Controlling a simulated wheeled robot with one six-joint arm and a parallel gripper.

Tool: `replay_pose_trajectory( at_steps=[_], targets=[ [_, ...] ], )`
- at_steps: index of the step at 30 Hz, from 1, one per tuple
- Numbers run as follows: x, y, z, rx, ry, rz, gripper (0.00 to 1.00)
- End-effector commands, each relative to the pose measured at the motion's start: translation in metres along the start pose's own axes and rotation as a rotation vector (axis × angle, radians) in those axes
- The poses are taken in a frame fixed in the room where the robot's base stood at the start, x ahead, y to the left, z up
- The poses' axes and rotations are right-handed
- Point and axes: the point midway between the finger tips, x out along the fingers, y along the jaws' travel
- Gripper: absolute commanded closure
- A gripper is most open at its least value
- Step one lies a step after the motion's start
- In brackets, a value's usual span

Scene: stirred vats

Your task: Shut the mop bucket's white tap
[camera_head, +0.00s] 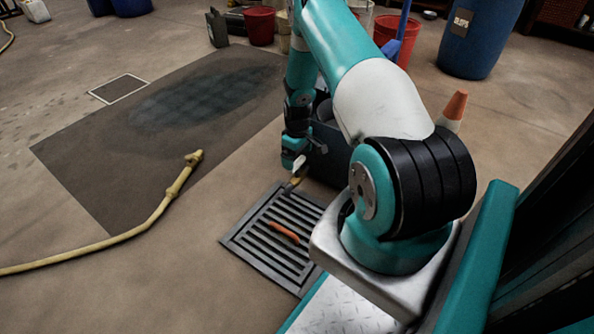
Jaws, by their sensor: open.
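The mop bucket (333,158) is a dark box standing on the floor behind my arm, at the far edge of the floor grate. My arm hides much of it. My gripper (294,158) is open, pointing down at the bucket's left side. A small whitish piece with a yellowish part below it, which looks like the tap (299,164), shows right at the gripper's end. I cannot tell whether the fingers touch it or are just apart from it, nor how its handle is turned.
A slatted drain grate (255,243) with an orange object (284,232) on it lies below. A yellow hose (130,236) crosses the left floor. An orange and white cone (453,110) stands right of the bucket. Blue barrels (476,42) and red buckets (261,26) stand behind.

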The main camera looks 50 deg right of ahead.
Motion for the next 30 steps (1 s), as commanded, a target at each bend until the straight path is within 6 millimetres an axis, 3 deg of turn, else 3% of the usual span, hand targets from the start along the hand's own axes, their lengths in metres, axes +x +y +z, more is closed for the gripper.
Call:
replay_pose_trajectory(
  at_steps=[1,6,19,24,30],
  targets=[
    [0.015,0.000,0.000,0.000,0.000,0.000,0.00],
    [0.035,0.000,0.000,0.000,0.001,0.000,0.00],
    [0.042,0.001,0.000,0.001,0.001,0.000,0.00],
    [0.041,0.000,0.000,0.001,0.001,0.000,0.39],
    [0.041,0.000,0.000,0.008,0.000,0.000,0.39]
  ],
)
